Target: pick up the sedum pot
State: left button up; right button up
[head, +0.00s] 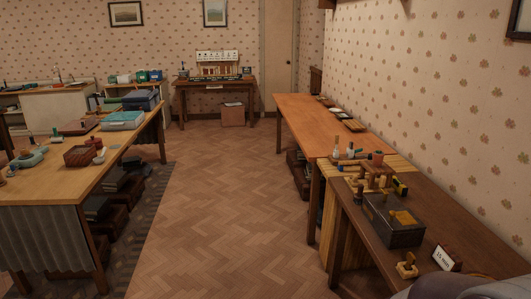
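I cannot make out a sedum pot for certain. A small reddish pot-like thing (377,158) stands among small items on the right-hand tables, near the wall. It is too small to tell whether a plant grows in it. Neither of my grippers is in view.
An orange-brown table (300,112) and a darker table (450,226) with a black box (393,222) line the right wall. A cluttered wooden table (35,190) stands at left. A desk (190,88) stands at the back wall. The parquet floor (225,190) between is clear.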

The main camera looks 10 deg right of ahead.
aim_at(378, 156)
jog(key=i+z, duration=0.1)
jog(key=i, duration=1.05)
jog(key=i+j+z, duration=0.1)
jog(key=i, duration=1.05)
jog(key=i+z, duration=0.35)
jog(key=i+j+z, duration=0.2)
jog(key=i+z, duration=0.15)
jog(key=i+j+z, duration=0.35)
jog(key=i+l, duration=0.05)
jog(key=l, duration=0.05)
